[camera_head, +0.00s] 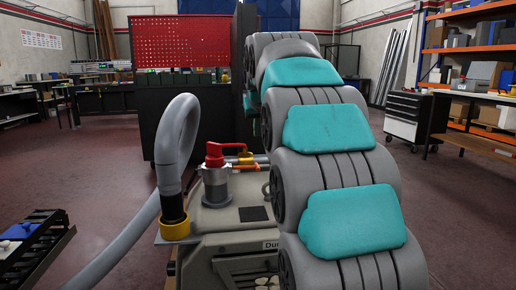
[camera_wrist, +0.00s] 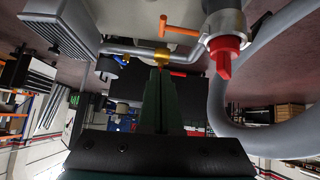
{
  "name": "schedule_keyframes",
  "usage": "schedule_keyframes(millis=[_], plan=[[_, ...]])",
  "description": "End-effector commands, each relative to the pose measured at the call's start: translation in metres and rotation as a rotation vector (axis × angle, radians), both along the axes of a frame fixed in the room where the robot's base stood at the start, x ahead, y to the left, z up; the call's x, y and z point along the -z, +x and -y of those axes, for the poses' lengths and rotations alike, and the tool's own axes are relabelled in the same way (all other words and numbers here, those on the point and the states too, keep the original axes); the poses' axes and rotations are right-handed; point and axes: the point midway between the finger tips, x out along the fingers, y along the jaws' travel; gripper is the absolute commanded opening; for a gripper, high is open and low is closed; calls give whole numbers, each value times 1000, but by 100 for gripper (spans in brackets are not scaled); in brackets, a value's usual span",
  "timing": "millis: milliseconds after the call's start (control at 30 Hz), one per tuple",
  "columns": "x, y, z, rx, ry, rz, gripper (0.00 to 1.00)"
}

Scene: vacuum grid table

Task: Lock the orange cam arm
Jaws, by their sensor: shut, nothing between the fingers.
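The orange cam arm (camera_wrist: 180,31) shows in the wrist view as a short T-shaped bar, joined at its right end to a grey metal coupling (camera_wrist: 222,22). In the head view a small orange piece (camera_head: 240,167) shows beside the red-handled fitting (camera_head: 215,155), partly hidden by my arm. My gripper (camera_wrist: 160,72) shows in the wrist view as dark green fingers closed together with nothing between them. Its tips are below and left of the cam arm in that picture and appear apart from it. The gripper is not visible in the head view.
A red valve handle (camera_wrist: 224,55) sits on the coupling. A brass fitting (camera_wrist: 161,57) on a grey pipe appears close to my fingertips. A thick grey hose (camera_head: 178,140) loops up left of the fitting. A black rack (camera_head: 35,245) stands at lower left.

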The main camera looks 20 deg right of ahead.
Motion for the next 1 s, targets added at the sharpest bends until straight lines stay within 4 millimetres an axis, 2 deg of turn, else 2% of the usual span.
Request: schedule_keyframes(millis=[500,800,1000], plan=[[72,62,22,-1,3,-9,0],[101,59,23,0,2,-6,0],[105,59,23,-1,1,-2,0]])
